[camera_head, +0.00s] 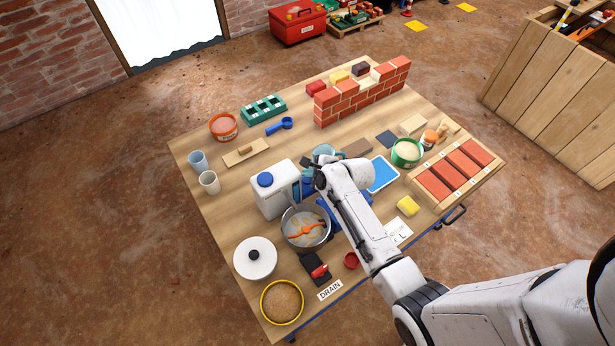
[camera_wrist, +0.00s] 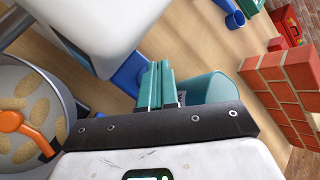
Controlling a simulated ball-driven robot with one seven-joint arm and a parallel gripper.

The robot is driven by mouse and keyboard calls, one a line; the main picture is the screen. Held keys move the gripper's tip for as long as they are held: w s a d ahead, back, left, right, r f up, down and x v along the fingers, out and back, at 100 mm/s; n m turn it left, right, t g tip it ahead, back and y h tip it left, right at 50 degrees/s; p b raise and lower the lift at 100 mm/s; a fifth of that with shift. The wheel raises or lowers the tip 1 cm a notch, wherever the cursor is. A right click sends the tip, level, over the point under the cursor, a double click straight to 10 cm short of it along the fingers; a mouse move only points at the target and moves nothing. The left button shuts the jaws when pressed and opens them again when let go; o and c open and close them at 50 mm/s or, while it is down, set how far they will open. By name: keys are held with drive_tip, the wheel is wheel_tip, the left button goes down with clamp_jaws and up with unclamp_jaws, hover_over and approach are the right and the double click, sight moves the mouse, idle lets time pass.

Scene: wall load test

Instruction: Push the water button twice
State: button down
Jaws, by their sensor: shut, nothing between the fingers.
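A white container with a blue cap (camera_head: 265,180) stands near the middle of the table. A blue part (camera_head: 308,184) shows at its right side; it also shows in the wrist view (camera_wrist: 130,72) below the white body. I cannot tell which part is the water button. My gripper (camera_wrist: 156,66) is shut and empty, its teal fingers close to the blue part; whether they touch it is unclear. In the head view my wrist hides the fingertips. A teal vessel (camera_wrist: 208,88) is right behind the fingers in the wrist view.
A steel pot (camera_head: 290,238) with an orange utensil stands close in front of the container. A white lid (camera_head: 255,262), a drain switch (camera_head: 317,268) and a brick wall (camera_head: 360,98) are around it.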

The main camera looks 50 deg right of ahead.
sight(309, 180)
wheel_tip(309, 180, up, 5)
drive_tip(key=p, duration=0.5)
idle(2.7)
wheel_tip(309, 180, up, 4)
drive_tip(key=shift+f+b, duration=0.1)
drive_tip(key=shift+b, duration=0.95)
